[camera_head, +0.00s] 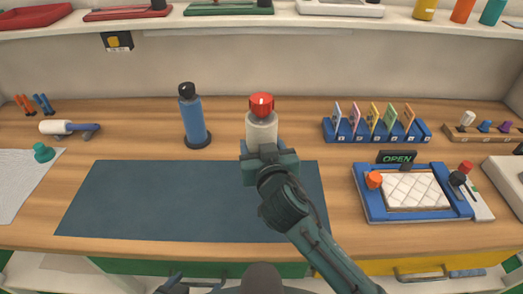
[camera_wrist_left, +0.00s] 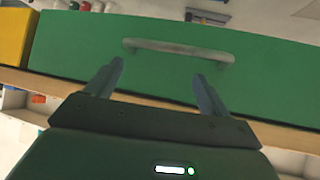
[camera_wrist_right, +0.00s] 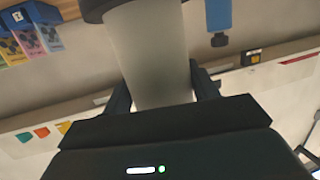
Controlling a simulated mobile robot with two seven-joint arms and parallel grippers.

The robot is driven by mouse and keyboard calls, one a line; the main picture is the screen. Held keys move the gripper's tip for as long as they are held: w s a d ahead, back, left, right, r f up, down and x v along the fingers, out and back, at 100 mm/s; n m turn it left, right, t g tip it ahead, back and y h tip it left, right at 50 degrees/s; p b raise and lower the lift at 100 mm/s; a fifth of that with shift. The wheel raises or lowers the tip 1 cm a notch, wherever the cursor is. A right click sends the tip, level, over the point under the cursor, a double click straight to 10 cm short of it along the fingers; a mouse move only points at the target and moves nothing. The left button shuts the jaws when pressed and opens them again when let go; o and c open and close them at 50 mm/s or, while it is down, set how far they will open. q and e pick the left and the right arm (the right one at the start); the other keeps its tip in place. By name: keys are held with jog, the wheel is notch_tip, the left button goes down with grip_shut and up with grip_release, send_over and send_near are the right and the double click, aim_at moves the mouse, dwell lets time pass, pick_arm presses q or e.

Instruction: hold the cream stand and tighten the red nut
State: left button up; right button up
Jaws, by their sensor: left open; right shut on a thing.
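The cream stand (camera_head: 261,127) stands upright at the back edge of the dark mat, with the red nut (camera_head: 261,104) on its top. My right gripper (camera_head: 266,158) is shut on the stand low down. In the right wrist view the stand (camera_wrist_right: 152,50) lies between the fingers of the right gripper (camera_wrist_right: 158,82); the nut does not show there. My left gripper (camera_wrist_left: 157,72) is open and empty in the left wrist view, in front of a green drawer. In the head view only a dark bit of my left arm side shows at the bottom edge.
A blue bottle (camera_head: 193,118) stands left of the stand. The dark mat (camera_head: 130,205) is bare on its left. A blue tray (camera_head: 377,209) and a card rack (camera_head: 375,131) are on the right. The green drawer (camera_wrist_left: 270,80) has a grey handle (camera_wrist_left: 178,48).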

pick_arm(q)
jog(key=shift+f+b, duration=0.3)
jog(key=shift+b, duration=0.05)
pick_arm(e)
jog(key=shift+f, duration=0.2)
pick_arm(q)
jog(key=shift+w+d+r+b, duration=0.1)
jog(key=shift+b, duration=0.25)
pick_arm(e)
jog(key=shift+f, duration=0.45)
pick_arm(q)
jog(key=shift+f+b, duration=0.3)
jog(key=shift+b, duration=0.05)
pick_arm(e)
jog(key=shift+f, duration=0.4)
pick_arm(q)
jog(key=shift+d, duration=0.15)
pick_arm(e)
jog(key=shift+f, duration=0.35)
pick_arm(q)
jog(key=shift+d+f+t+b, duration=0.2)
jog(key=shift+t+b, duration=0.1)
jog(key=shift+b, duration=0.4)
pick_arm(e)
jog(key=shift+f, duration=0.55)
